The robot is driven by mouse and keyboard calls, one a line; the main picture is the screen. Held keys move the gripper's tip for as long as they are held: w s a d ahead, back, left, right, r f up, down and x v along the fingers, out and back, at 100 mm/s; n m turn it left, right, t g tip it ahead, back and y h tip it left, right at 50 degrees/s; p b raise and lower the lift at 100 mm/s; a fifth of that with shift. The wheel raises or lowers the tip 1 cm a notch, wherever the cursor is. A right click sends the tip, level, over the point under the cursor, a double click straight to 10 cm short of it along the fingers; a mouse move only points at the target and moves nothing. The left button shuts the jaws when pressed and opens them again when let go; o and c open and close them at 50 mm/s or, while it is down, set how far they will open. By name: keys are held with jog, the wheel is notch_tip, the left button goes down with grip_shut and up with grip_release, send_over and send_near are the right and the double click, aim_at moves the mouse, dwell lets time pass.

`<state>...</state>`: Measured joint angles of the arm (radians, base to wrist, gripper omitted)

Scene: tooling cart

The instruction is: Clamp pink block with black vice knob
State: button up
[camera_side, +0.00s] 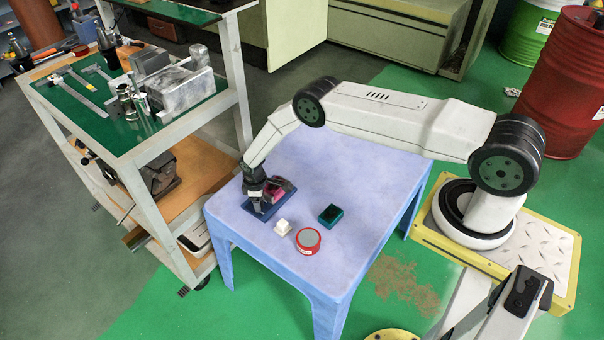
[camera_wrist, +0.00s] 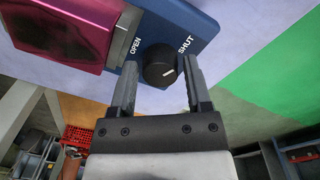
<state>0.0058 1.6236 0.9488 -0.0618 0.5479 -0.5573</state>
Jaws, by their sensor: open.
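The pink block (camera_wrist: 75,28) sits at the upper left of the wrist view, against a grey vice part (camera_wrist: 121,34). The vice has a blue base (camera_wrist: 200,22) marked OPEN and SHUT. The black vice knob (camera_wrist: 158,66) stands on this base. Its white line points to the right, nearer the SHUT mark. My gripper (camera_wrist: 159,66) is open, with one finger on each side of the knob; I cannot tell if they touch it. In the side view the pink block (camera_side: 277,191) and blue base (camera_side: 265,212) are partly hidden by my gripper (camera_side: 257,208).
On the pale blue table (camera_side: 325,175), a white block (camera_side: 282,227), a red round tin (camera_side: 308,240) and a dark green box (camera_side: 330,214) stand to the right of the vice. The tooling cart (camera_side: 145,160) is close on the left. The back of the table is clear.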

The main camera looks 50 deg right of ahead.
grip_shut()
jog(key=shift+m, duration=0.9)
grip_release()
jog(key=shift+r, duration=0.2)
